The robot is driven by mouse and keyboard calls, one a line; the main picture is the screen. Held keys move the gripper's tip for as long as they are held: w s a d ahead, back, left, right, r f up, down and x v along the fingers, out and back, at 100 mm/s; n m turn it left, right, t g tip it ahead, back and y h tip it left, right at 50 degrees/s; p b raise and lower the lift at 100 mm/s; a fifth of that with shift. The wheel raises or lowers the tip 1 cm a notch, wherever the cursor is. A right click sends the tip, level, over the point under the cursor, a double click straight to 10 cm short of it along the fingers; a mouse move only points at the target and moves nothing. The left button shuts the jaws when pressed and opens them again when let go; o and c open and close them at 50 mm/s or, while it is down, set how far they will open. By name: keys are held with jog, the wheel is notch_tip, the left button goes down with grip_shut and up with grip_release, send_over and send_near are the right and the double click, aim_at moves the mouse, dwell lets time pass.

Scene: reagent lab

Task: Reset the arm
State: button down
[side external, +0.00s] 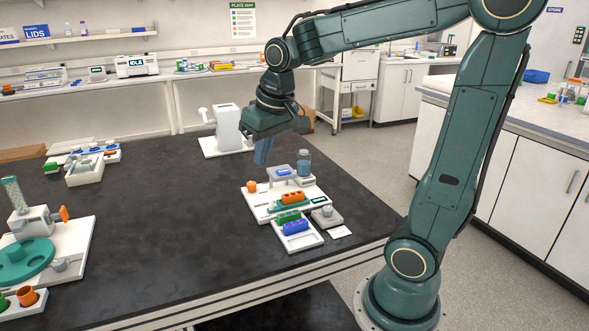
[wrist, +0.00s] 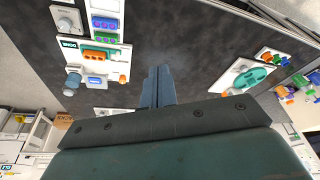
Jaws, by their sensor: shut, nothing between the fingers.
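My gripper (side external: 262,152) hangs from the dark green arm above the black table (side external: 150,210). In the wrist view the fingers (wrist: 158,85) also lie close together over bare black tabletop. That view shows the station board at the upper left, apart from the fingers.
A white device (side external: 228,130) stands behind my gripper. A jar (side external: 304,163) and an orange round item (side external: 251,186) are on the station board. A station with a teal disc (side external: 25,262) is at the left, and trays (side external: 85,170) are at the far left. The middle of the table is clear.

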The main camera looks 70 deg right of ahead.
jog(key=s+a+n+t, duration=0.1)
jog(key=s+a, duration=0.3)
jog(key=s, duration=0.2)
jog(key=s+a+n+t, duration=0.1)
jog(key=s+a+n, duration=0.1)
jog(key=s, duration=0.5)
jog(key=shift+s+a+f+n+y, duration=0.15)
jog(key=shift+s+a+n+y, duration=0.2)
jog(key=shift+a, duration=0.5)
jog(key=shift+w, duration=0.1)
